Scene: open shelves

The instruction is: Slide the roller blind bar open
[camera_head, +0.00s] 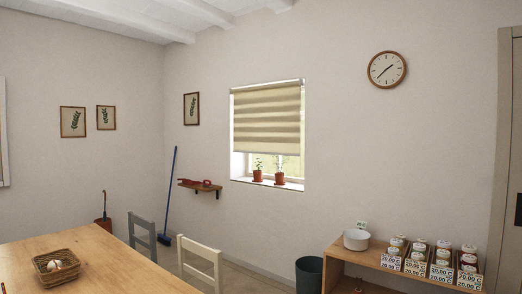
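The roller blind (267,118) hangs in the window recess on the back wall. It is beige with horizontal stripes and covers the upper and middle part of the window. The blind's bottom bar (266,153) is a thin horizontal edge, level, above the sill. Some bare glass shows below it. Neither of my grippers is in view, and nothing touches the bar.
Two potted plants (257,176) stand on the window sill (267,184). A wooden table (90,264) with a basket (56,265) and chairs (200,262) fills the lower left. A dark bin (309,275) and a low shelf (405,268) with jars stand at the lower right.

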